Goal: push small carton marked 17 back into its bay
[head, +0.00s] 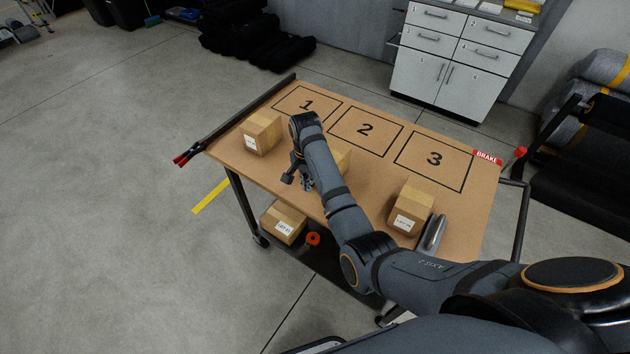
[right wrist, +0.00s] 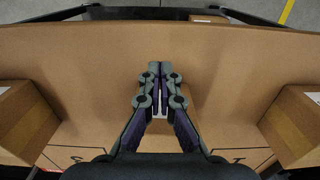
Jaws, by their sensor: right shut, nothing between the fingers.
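Three cartons stand on a brown tabletop (head: 469,214) with outlined bays 1 (head: 306,105), 2 (head: 366,130) and 3 (head: 434,158). The left carton (head: 262,132) is in front of bay 1 and the right carton (head: 411,207) is in front of bay 3. The middle carton (head: 344,159) is mostly hidden behind my right arm. I cannot read the labels, so I cannot tell which is 17. My right gripper (head: 303,184) is shut and empty, low over the table's near side by the middle carton. In the right wrist view its fingers (right wrist: 158,72) cover much of that carton. My left gripper is not in view.
Another carton (head: 283,222) lies on the lower shelf beside an orange-red round item (head: 313,239). A grey curved object (head: 433,236) is by the right carton. The red BRAKE tag (head: 487,157) marks the right end. Red-handled bars run along the left edge.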

